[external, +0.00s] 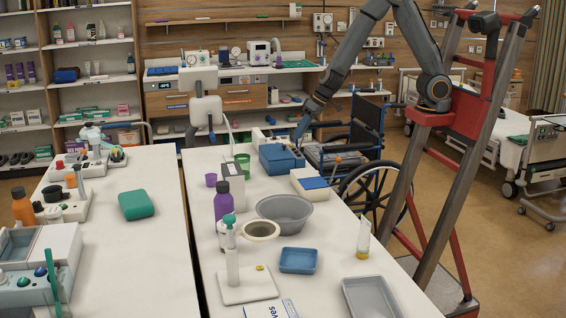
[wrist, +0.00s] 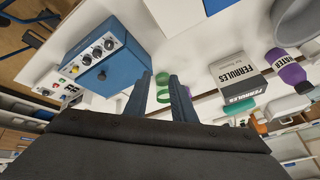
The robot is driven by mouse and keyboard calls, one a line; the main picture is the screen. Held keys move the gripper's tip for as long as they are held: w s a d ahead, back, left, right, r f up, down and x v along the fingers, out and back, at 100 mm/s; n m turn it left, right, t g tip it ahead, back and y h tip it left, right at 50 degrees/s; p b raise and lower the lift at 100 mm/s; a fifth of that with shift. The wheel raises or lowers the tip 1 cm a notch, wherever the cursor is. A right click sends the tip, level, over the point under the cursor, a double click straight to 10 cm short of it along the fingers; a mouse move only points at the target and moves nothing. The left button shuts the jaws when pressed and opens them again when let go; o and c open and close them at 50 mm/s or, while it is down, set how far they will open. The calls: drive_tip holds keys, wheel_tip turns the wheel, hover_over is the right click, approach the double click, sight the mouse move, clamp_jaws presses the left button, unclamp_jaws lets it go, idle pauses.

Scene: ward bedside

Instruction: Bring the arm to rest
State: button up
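My gripper (external: 297,143) is low over the far part of the right-hand table, close to the blue box with knobs (external: 281,158). In the wrist view my gripper (wrist: 160,80) shows two dark blue fingers with a clear gap between them. Nothing is held between the fingers. A green ring-shaped thing (wrist: 163,78) shows beyond the gap, apart from the fingers as far as I can tell. The blue box (wrist: 105,60) is left of the fingers in the wrist view. My arm reaches down from the upper right in the external view.
The table (external: 338,225) also holds a grey bowl (external: 286,213), a purple bottle (external: 223,203), a FERRULES carton (wrist: 235,75), a blue tray (external: 299,261) and a white box with a blue top (external: 310,184). A wheelchair (external: 352,150) stands beyond the table's right edge.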

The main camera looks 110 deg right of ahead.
drive_tip(key=s+a+f+n+g+y+b, duration=0.1)
drive_tip(key=s+a+n+b, duration=0.1)
drive_tip(key=s+a, duration=0.3)
drive_tip(key=s+a+f+n+y+b, duration=0.1)
drive_tip(key=s+a+n+y+b, duration=0.15)
drive_tip(key=a, duration=0.35)
drive_tip(key=s+a+f+n+g+h+b, duration=0.1)
drive_tip(key=s+f+n+g+h, duration=0.1)
drive_tip(key=s, duration=0.9)
drive_tip(key=shift+a+n+g+b, duration=0.25)
drive_tip(key=shift+n+g+b, duration=0.15)
drive_tip(key=shift+n+g, duration=0.3)
